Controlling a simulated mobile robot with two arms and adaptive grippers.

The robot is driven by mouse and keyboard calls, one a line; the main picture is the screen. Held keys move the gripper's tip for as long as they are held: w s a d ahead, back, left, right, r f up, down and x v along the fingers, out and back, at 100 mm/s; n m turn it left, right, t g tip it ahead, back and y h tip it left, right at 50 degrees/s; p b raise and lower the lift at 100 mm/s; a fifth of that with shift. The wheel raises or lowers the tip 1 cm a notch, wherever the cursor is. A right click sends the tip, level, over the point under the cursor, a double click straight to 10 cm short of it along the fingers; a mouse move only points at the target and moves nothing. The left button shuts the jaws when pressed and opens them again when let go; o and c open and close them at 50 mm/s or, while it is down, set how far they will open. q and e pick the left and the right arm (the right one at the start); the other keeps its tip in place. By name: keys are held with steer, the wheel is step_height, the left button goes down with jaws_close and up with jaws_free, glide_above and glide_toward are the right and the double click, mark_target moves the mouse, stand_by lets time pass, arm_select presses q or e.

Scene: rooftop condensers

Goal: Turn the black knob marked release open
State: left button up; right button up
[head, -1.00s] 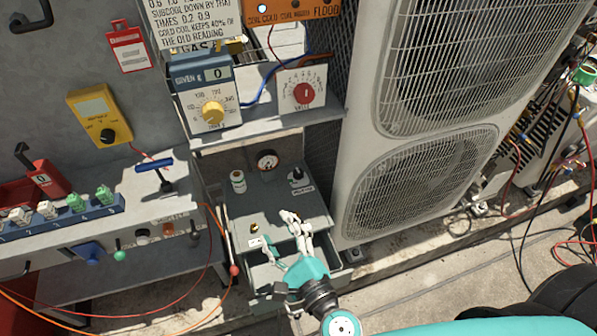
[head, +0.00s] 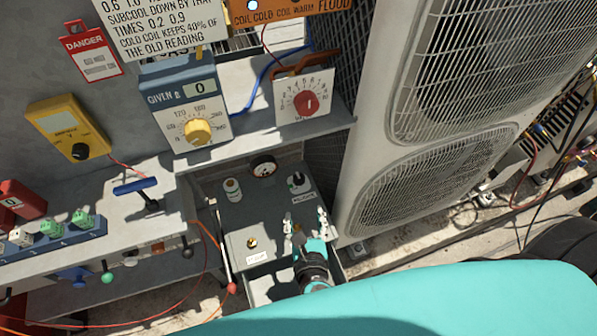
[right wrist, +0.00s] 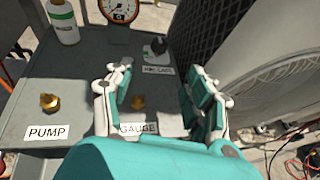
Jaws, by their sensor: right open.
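The black knob (head: 297,180) stands on the grey bench top, with a white label (head: 304,199) just in front of it. In the right wrist view the knob (right wrist: 158,47) is beyond the fingers, near the dark mesh side of the condenser. My right gripper (head: 306,221) is open and empty. Its two fingers point toward the knob, apart from it and on its near side. In the right wrist view the gripper (right wrist: 158,82) has its fingers spread on either side of the line to the knob. My left gripper is not in view.
A round gauge (right wrist: 121,9) and a white-green bottle (right wrist: 62,20) stand behind on the bench. Brass fittings sit by the PUMP label (right wrist: 47,132) and GAUGE label (right wrist: 138,128). The condenser (head: 372,150) rises close on the right. A shelf (head: 265,136) overhangs the back.

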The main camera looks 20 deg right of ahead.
glide_toward(299, 179)
steer(key=x, duration=0.3)
steer(key=shift+p, duration=0.35)
steer(key=x, duration=0.5)
steer(key=shift+w+f, duration=0.15)
steer(key=shift+w, duration=0.1)
steer(key=shift+w+d+f, duration=0.1)
steer(key=shift+w+f, duration=0.05)
steer(key=shift+w, duration=0.25)
jaws_close()
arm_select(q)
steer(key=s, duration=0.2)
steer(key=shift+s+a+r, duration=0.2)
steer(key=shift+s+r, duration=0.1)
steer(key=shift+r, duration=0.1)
